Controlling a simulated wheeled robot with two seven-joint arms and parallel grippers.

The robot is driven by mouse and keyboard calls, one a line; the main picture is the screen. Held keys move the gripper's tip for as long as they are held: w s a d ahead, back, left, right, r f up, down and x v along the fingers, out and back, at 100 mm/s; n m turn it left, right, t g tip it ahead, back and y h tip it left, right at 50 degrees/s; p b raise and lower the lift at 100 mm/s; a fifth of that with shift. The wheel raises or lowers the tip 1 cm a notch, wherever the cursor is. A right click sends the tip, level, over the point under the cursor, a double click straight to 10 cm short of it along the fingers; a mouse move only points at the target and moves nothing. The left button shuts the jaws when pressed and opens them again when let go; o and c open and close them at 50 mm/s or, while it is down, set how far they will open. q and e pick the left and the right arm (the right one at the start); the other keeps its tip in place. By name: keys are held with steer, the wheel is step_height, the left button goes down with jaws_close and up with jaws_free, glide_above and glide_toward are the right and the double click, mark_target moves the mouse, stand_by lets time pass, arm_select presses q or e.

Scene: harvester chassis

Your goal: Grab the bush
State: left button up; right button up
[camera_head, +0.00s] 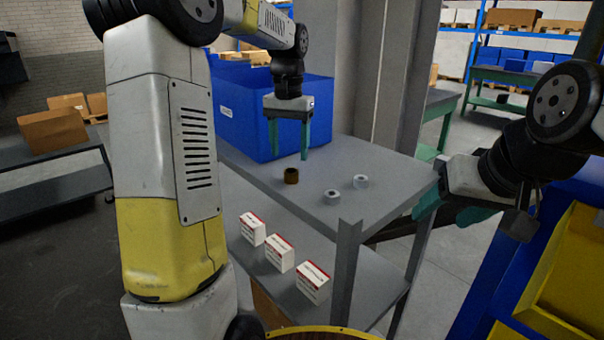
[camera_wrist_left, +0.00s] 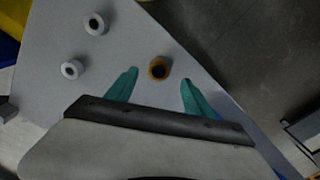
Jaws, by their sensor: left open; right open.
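A bronze-brown bush (camera_head: 291,176) stands on the grey table top (camera_head: 262,178). It also shows in the left wrist view (camera_wrist_left: 159,69), between the fingertips in the picture. My left gripper (camera_head: 289,155) points down with its teal fingers apart and nothing between them; the fingertips appear above the table, close to the bush. The gap between its fingers also shows in the left wrist view (camera_wrist_left: 160,78). Two light grey rings, one nearer (camera_head: 332,197) and one farther right (camera_head: 361,181), stand on the same table. My right gripper (camera_head: 450,208) is open and empty to the right of the table.
A blue bin (camera_head: 240,105) stands at the back of the table, behind my left gripper. Several white-and-red boxes (camera_head: 281,254) sit on the lower shelf. A grey pillar (camera_head: 355,70) rises behind the table. Yellow and blue bins (camera_head: 562,262) are at the lower right.

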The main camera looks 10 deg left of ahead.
mark_target(291, 170)
arm_select(q)
steer(key=f, duration=0.5)
steer(key=shift+w+d+f, duration=0.1)
steer(key=shift+w+f, duration=0.15)
jaws_close()
